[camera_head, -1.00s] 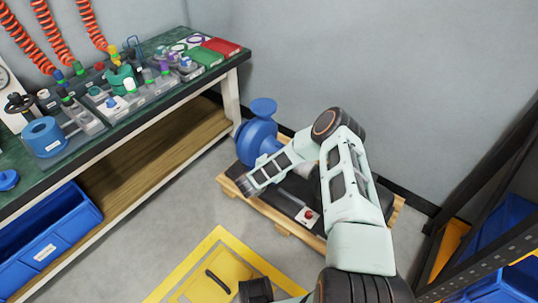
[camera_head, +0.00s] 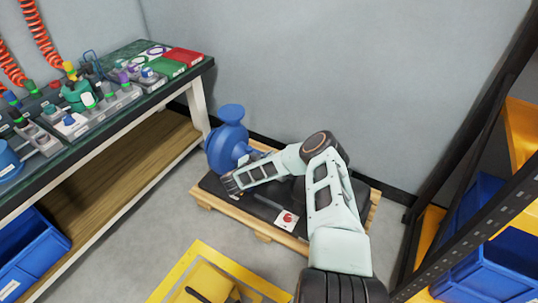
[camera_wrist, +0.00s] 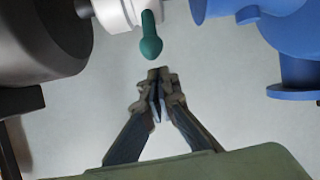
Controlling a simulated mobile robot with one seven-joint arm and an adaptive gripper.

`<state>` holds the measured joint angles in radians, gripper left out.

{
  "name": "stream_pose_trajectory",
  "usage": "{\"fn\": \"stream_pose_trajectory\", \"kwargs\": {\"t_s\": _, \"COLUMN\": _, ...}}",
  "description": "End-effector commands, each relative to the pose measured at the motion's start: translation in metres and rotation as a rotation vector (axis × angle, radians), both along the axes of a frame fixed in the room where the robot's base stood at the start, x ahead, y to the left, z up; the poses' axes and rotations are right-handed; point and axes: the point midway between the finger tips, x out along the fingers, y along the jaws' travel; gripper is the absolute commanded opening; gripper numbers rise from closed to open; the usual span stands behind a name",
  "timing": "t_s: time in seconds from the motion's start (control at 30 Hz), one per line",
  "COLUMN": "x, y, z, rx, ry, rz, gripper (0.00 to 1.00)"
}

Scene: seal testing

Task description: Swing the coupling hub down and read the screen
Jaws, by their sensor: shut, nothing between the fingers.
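The coupling hub, a white-silver cylinder (camera_wrist: 115,14), sits at the top of the wrist view between a dark motor body (camera_wrist: 40,45) and the blue pump (camera_wrist: 295,35). A green knob-ended lever (camera_wrist: 151,38) hangs from the hub, pointing down in the picture. My gripper (camera_wrist: 158,74) is shut and empty, its tips just below the knob in the picture with a small gap between. In the head view the blue pump (camera_head: 228,148) stands on a pallet-mounted base, and my arm hides the hub and most of the motor. I cannot make out a screen in either view.
The pallet (camera_head: 262,236) carries a white plate with a red button (camera_head: 288,218) near its front edge. A workbench (camera_head: 110,118) with fittings stands at left, a dark rack with blue bins (camera_head: 508,268) at right. A yellow-framed floor area (camera_head: 200,262) lies in front.

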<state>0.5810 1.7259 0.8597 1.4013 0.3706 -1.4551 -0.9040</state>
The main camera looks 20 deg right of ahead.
Motion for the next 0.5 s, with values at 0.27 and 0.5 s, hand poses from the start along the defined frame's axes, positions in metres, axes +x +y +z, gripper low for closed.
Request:
{"fn": "stream_pose_trajectory", "kwargs": {"t_s": 0.27, "x": -0.0067, "y": 0.0054, "z": -0.009, "rx": -0.001, "ry": -0.002, "rz": -0.002, "gripper": 0.0}}
{"fn": "stream_pose_trajectory", "kwargs": {"t_s": 0.5, "x": -0.0067, "y": 0.0056, "z": -0.0087, "rx": -0.002, "ry": -0.002, "rz": -0.002, "gripper": 0.0}}
